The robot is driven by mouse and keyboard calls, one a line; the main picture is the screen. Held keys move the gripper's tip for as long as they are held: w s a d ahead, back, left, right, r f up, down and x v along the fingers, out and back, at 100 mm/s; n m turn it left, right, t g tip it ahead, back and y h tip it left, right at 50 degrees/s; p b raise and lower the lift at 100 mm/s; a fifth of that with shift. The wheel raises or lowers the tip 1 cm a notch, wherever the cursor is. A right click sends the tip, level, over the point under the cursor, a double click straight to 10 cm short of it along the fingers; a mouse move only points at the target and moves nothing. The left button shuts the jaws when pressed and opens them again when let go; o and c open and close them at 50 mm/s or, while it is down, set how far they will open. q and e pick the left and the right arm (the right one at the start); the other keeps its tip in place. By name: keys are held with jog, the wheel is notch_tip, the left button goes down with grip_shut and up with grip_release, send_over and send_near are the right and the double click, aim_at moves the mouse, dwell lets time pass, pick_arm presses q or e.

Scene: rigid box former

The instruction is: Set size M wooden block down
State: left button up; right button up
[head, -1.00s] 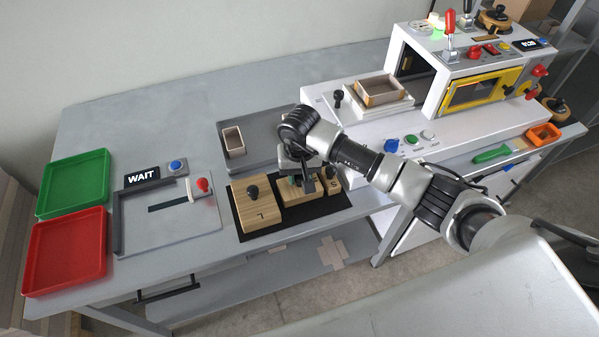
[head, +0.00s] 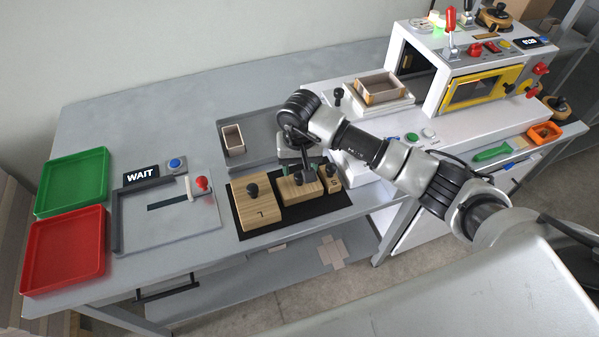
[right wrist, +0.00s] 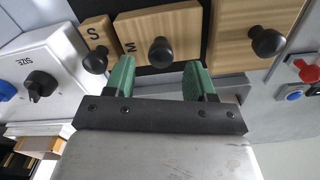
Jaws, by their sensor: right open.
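The size M wooden block (head: 299,193) rests on the black mat (head: 240,228), between the L block (head: 254,214) and the S block (head: 331,184). It also shows in the right wrist view (right wrist: 183,27), with its black knob upright. My right gripper (right wrist: 158,80) is open with green finger pads. In the head view the right gripper and wrist are over the back edge of the block row, and the arm hides part of that area. My left gripper is not in view.
A grey tray (head: 222,158) with a small wooden frame (head: 233,140) lies behind the blocks. The white machine (head: 425,75) stands at right with another wooden frame (head: 380,87) in front. Green (head: 73,182) and red (head: 65,249) trays are at far left.

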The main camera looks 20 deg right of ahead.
aim_at(300, 172)
notch_tip(300, 172, up, 9)
jog(key=b, duration=0.1)
jog(key=shift+b, duration=0.4)
